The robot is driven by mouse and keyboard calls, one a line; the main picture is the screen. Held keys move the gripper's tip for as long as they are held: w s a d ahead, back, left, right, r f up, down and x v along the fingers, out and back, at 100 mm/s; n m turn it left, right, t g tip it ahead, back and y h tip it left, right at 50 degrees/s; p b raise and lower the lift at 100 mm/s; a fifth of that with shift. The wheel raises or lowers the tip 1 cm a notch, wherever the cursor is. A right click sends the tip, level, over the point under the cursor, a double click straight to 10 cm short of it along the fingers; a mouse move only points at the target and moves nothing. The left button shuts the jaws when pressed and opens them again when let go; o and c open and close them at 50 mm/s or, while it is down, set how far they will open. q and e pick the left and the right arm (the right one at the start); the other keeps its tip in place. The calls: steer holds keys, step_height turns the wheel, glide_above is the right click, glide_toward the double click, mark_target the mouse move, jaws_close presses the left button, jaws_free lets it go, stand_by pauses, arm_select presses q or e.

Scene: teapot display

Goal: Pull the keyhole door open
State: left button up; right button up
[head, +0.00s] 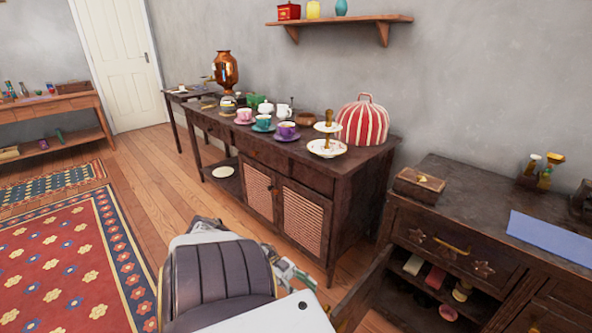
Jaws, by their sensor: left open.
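The dark wooden cabinet (415,213) at the right has a lower door (361,290) that stands swung outward at its left side. The compartment behind it is partly visible. I cannot make out a keyhole on this door; its lower part is cut off by the frame and my arm. My left gripper (297,273) is at the bottom centre, left of the door's edge, partly hidden behind my own white and dark arm parts. It is open and nothing shows in it. I cannot tell whether it touches the door. My right gripper is not in view.
A sideboard (345,185) with lattice doors holds cups, a striped tea cosy (362,123) and a tiered stand. A wooden box (419,186) sits on the right cabinet. Floor left is free.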

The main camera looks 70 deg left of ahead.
arm_select(q)
steer(key=shift+v, duration=1.95)
